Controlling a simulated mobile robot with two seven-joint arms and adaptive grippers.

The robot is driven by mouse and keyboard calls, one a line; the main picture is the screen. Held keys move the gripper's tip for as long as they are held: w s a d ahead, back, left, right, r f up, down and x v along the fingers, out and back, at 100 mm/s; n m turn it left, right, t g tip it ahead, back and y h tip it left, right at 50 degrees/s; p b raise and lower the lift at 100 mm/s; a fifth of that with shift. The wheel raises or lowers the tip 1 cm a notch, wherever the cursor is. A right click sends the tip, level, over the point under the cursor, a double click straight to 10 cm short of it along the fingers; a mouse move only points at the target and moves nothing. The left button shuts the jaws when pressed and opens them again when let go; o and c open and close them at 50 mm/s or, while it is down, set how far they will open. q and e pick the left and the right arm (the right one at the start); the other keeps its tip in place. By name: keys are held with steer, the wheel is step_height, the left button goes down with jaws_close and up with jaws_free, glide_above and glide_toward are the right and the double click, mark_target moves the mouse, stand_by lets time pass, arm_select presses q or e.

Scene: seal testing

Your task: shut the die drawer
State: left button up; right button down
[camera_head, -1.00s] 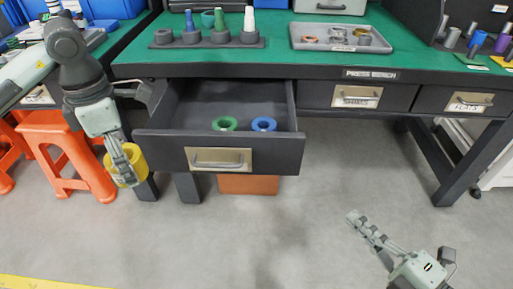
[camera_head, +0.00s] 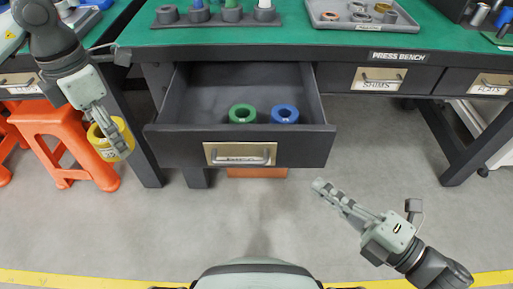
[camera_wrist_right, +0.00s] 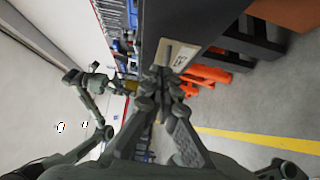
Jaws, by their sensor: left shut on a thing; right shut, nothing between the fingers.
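The die drawer (camera_head: 180,150) is pulled out below the press bench, with a metal handle and label plate (camera_head: 240,154) on its front. Inside it a green ring (camera_head: 242,113) and a blue ring (camera_head: 285,113) lie side by side near the front. My left gripper (camera_head: 110,132) is shut on a yellow ring (camera_head: 106,147), left of the drawer and apart from it. My right gripper (camera_head: 322,187) is shut and empty, just below and right of the drawer front. In the right wrist view its closed fingers (camera_wrist_right: 165,85) overlap the drawer's label plate (camera_wrist_right: 172,55); contact cannot be told.
The green bench top (camera_head: 300,35) carries a die stand (camera_head: 205,22) and a grey tray (camera_head: 350,22) with several rings. A shut shims drawer (camera_head: 375,79) is at the right. Orange stools (camera_head: 60,122) stand at the left. The floor in front is clear.

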arm_select(q)
steer(key=shift+r+p, duration=0.6)
steer(key=shift+r, duration=0.1)
arm_select(e)
steer(key=shift+w+a, duration=0.75)
steer(key=shift+w, duration=0.65)
steer(key=shift+w+a, duration=0.75)
steer(key=shift+w, duration=0.7)
steer(key=shift+w+a, duration=0.75)
steer(key=shift+w, duration=0.65)
